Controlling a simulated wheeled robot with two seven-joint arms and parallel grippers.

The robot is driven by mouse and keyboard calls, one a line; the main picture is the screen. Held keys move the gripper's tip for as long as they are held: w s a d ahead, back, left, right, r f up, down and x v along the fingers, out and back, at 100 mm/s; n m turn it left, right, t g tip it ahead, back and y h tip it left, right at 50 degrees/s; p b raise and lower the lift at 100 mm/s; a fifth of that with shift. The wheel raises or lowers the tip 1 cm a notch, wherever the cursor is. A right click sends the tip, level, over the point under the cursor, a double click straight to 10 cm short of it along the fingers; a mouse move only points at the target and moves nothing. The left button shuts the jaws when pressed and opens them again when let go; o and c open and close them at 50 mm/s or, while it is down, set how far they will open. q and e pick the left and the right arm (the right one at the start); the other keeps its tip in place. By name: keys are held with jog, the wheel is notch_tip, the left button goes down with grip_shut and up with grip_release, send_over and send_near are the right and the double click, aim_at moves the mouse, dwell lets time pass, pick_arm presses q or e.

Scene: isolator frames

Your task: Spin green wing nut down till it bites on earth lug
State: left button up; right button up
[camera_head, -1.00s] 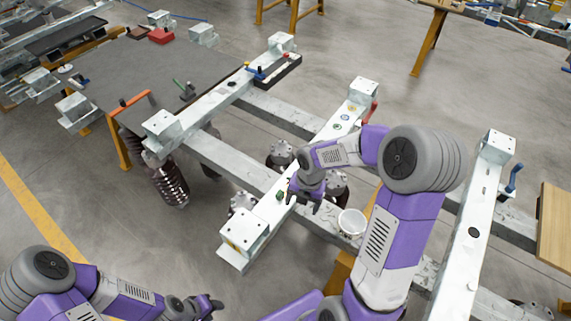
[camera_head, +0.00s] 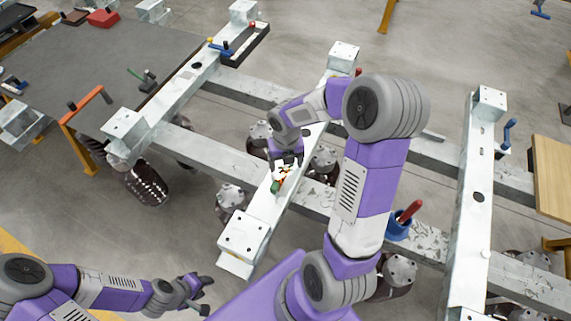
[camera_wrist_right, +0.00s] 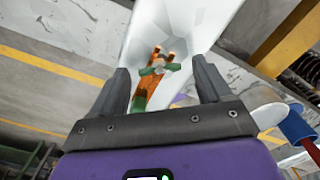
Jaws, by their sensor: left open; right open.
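The green wing nut (camera_wrist_right: 158,69) sits on the orange earth lug (camera_wrist_right: 155,85) on a pale metal rail, between and beyond my right fingers in the right wrist view. A second green part (camera_wrist_right: 138,104) lies at the lug's near end. In the head view the lug (camera_head: 282,174) is small beside my right gripper (camera_head: 286,163), partly covered by it, with a green part (camera_head: 275,187) below. My right gripper is open and empty, its fingers (camera_wrist_right: 163,84) astride the lug's line; contact cannot be told. My left gripper (camera_head: 204,288) is open and empty at the lower left, away from the rail.
A blue cup with a red handle in it (camera_head: 399,228) stands right of my right arm. Crossing rails and springs surround the work; a grey table (camera_head: 70,75) stands at upper left.

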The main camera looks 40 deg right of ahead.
jog(key=shift+f, duration=0.2)
jog(key=shift+c, duration=0.2)
jog(key=c, duration=1)
